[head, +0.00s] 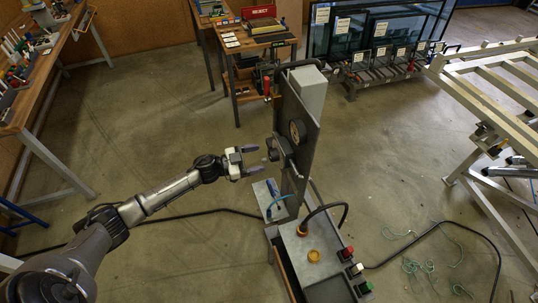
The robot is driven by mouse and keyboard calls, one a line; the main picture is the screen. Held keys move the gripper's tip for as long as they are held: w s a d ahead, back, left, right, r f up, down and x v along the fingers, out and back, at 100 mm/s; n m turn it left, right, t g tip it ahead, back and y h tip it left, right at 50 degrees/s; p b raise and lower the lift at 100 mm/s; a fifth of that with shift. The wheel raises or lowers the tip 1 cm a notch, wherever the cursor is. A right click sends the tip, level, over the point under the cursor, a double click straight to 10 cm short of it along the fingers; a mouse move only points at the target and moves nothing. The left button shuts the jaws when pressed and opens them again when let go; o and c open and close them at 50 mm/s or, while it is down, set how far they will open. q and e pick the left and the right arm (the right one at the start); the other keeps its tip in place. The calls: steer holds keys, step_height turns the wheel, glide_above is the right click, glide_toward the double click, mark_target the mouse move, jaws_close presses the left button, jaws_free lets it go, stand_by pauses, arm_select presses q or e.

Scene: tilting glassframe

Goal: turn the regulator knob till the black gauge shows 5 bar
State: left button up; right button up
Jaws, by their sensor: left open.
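A grey upright panel (311,104) stands on a grey base unit (325,290). A round black gauge (298,131) is on the panel; its face is too small and oblique for me to read the needle. Below it, dark regulator parts with what looks like the knob (274,150) stick out to the left. My left gripper (259,159) is open and empty, its fingers pointing right toward the knob. It is close to the knob; I cannot tell whether a finger touches it. My right gripper is not in view.
Red, white and green buttons (355,269) and a yellow round part (313,256) are on the base. A cable (440,225) and green strings lie on the floor. Workbenches (55,70) are left and behind, glass panes (378,40) at the back, a frame table (490,90) right.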

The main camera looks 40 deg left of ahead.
mark_target(270, 155)
arm_select(q)
steer(key=shift+x, duration=2.4)
steer(key=shift+c, duration=0.3)
steer(key=c, duration=0.9)
steer(key=shift+o, duration=0.2)
